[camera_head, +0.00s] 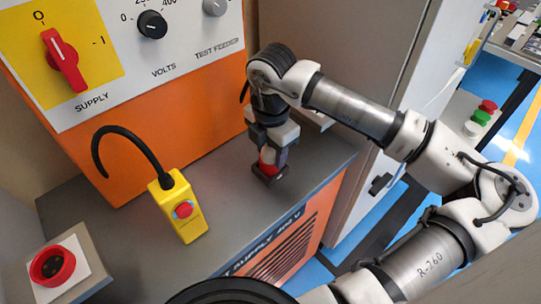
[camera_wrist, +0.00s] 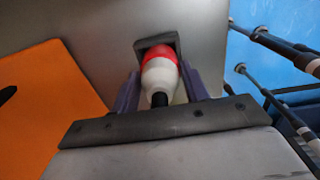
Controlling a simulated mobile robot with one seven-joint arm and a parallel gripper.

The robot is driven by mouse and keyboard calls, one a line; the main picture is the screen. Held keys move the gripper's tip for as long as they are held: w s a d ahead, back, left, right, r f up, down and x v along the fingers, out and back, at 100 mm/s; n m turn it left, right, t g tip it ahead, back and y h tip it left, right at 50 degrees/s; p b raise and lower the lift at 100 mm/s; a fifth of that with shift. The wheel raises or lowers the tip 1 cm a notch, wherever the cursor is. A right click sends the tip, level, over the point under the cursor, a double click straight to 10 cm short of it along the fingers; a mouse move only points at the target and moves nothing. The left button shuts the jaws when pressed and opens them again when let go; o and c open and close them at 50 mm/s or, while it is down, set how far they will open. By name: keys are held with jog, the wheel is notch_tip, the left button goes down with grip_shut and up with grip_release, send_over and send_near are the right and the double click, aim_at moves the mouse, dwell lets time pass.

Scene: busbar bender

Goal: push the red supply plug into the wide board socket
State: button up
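The red supply plug, with a red front and a white rear, shows between my gripper's fingers in the wrist view (camera_wrist: 160,68); its red part also shows in the head view (camera_head: 267,161). My gripper (camera_head: 268,172) points down over the right part of the grey bench top, its fingers close against both sides of the plug. A dark square piece surrounds the plug's far end; I cannot tell if it belongs to the fingertips or a holder. A round red socket with a dark face (camera_head: 52,265) sits on a white plate at the lower left, far from my gripper.
A yellow control box with a red button (camera_head: 182,210) and a curved black cable stands between the socket and my gripper. The orange supply cabinet (camera_head: 185,130) with its knob panel rises behind. The grey bench top (camera_head: 235,215) is clear between the yellow box and my gripper.

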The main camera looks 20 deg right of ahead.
jog(key=shift+s+a+f+g, duration=0.15)
jog(key=shift+f, duration=0.4)
jog(key=shift+s+a+f+g, duration=0.15)
jog(key=shift+f, duration=0.35)
jog(key=c, duration=0.4)
jog(key=shift+o, duration=0.2)
jog(key=shift+w+d+r+p, duration=0.1)
jog(key=shift+w+r+p, duration=0.15)
jog(key=shift+r, duration=0.45)
jog(key=shift+w+r, duration=0.1)
jog(key=shift+r, duration=0.45)
jog(key=shift+d+r+p, duration=0.1)
jog(key=shift+r+p, duration=0.25)
jog(key=shift+r, duration=0.05)
jog(key=shift+r, duration=0.25)
jog(key=shift+d+r+p, duration=0.1)
jog(key=shift+r+p, duration=0.4)
jog(key=shift+r, duration=0.5)
jog(key=shift+r+p, duration=1)
jog(key=shift+r, duration=1.45)
